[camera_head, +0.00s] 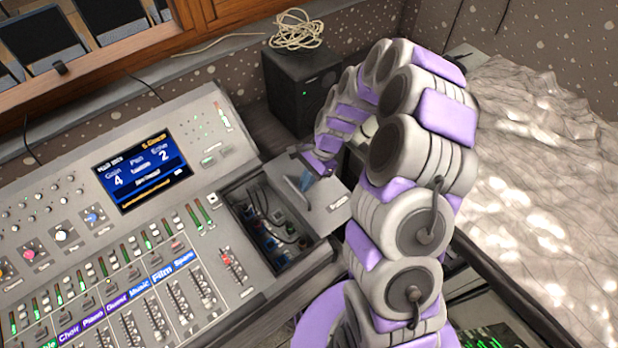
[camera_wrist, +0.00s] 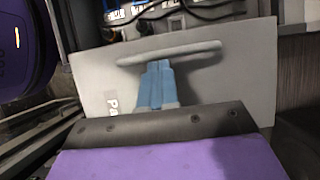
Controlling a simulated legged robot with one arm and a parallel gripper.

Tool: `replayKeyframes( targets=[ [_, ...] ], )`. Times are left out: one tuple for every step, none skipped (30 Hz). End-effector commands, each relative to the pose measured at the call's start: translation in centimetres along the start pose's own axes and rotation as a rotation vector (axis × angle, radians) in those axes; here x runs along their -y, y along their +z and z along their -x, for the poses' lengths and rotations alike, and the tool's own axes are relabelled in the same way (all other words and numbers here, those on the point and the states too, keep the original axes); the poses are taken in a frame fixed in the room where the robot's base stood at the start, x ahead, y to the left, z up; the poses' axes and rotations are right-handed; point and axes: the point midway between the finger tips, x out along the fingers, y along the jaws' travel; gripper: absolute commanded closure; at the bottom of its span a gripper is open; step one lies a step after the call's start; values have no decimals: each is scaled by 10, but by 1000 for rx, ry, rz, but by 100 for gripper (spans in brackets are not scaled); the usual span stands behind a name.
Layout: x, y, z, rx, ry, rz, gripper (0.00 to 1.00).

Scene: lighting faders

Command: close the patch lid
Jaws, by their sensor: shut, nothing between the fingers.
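The patch lid (camera_head: 324,217) is a flat grey panel at the right end of the mixing desk. It stands open beside the patch bay (camera_head: 262,232), whose sockets and dark cables are exposed. In the wrist view the lid (camera_wrist: 245,75) fills the middle, with a pale bar handle (camera_wrist: 170,53) across it and a partly hidden label. My gripper (camera_head: 305,184) is at the lid. Its blue fingers, also in the wrist view (camera_wrist: 157,82), are shut and empty, with their tips at the handle's middle. I cannot tell whether they touch it.
The grey mixing desk (camera_head: 215,240) with faders, knobs and a lit screen (camera_head: 142,172) fills the left. A dark speaker box (camera_head: 300,85) with a coiled cable (camera_head: 297,30) on top stands behind. A pale crumpled sheet (camera_head: 540,170) lies to the right. My arm hides part of the lid's right side.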

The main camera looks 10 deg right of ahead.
Motion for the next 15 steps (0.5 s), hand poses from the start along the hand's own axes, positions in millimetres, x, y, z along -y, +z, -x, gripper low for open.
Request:
replayKeyframes(
  targets=[
    [-1, 8, -1, 1, 5, 2, 100],
    [-1, 13, -3, 1, 5, 2, 100],
    [-2, 21, -7, 3, 6, 2, 100],
    [-2, 28, -9, 3, 8, 3, 100],
    [-2, 34, -12, 3, 8, 3, 100],
    [-2, 42, -16, 1, 6, 3, 100],
    [-2, 49, -20, 0, 7, 4, 100],
    [-2, 57, -23, 2, 9, 4, 100],
    [-3, 66, -28, 2, 10, 4, 100],
    [-2, 73, -32, 1, 8, 4, 100],
    [-2, 79, -35, 1, 8, 4, 100],
    [-2, 87, -39, 2, 8, 3, 100],
    [-2, 93, -42, 1, 7, 4, 100],
    [-2, 99, -46, 0, 6, 4, 100],
    [-2, 106, -50, 0, 5, 3, 100]
  ],
)
